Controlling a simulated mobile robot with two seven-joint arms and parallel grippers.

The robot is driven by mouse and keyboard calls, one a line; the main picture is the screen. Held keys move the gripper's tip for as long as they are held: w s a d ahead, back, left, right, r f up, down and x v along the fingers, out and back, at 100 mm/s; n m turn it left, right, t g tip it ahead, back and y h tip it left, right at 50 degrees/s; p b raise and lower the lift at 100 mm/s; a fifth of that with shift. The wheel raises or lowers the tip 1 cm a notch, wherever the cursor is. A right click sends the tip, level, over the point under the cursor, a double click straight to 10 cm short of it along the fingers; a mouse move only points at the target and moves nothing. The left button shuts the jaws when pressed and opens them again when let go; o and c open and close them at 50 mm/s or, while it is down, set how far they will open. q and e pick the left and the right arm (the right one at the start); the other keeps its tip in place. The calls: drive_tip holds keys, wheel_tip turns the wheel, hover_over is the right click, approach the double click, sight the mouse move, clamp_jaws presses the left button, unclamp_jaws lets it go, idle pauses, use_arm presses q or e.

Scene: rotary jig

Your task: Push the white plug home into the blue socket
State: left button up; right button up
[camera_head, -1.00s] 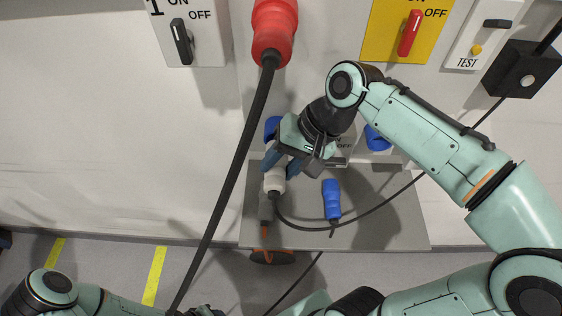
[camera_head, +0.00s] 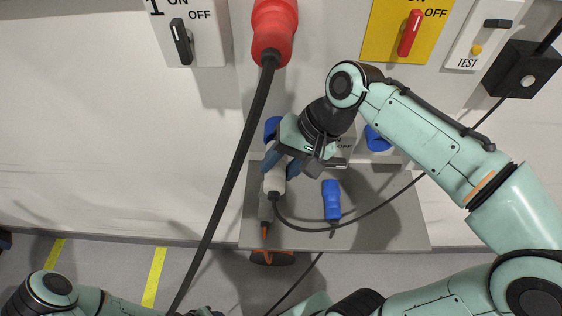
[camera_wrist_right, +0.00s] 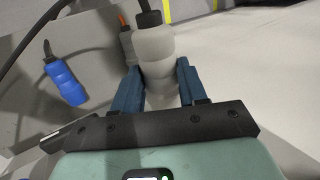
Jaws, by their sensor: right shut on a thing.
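The white plug (camera_head: 273,183) is in my right gripper (camera_head: 280,167), in front of the wall panel and above the grey shelf. Its black cable leaves the end facing me. In the right wrist view the plug (camera_wrist_right: 155,55) sits between the two blue fingers of the right gripper (camera_wrist_right: 157,88), which are shut on it. A blue socket (camera_head: 271,126) on the panel shows just beyond the gripper, partly covered by it. The plug's front end is hidden by the gripper, so I cannot tell whether it is inside the socket. My left gripper is not in view.
A blue connector (camera_head: 332,198) lies on the grey shelf (camera_head: 395,225), with a grey connector (camera_head: 265,208) to its left. Another blue socket (camera_head: 376,138) is to the right. A red plug (camera_head: 272,35) hangs a thick black cable (camera_head: 232,180) down left of the gripper.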

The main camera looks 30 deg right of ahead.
drive_tip(key=shift+w+d, duration=0.45)
drive_tip(key=shift+w, duration=0.3)
idle(0.8)
drive_tip(key=shift+s+a, duration=0.15)
drive_tip(key=shift+s, duration=0.15)
idle(0.7)
drive_tip(key=shift+w+r, duration=0.1)
drive_tip(key=shift+w, duration=0.2)
idle(3.8)
drive_tip(key=shift+s, duration=0.35)
idle(0.3)
idle(0.7)
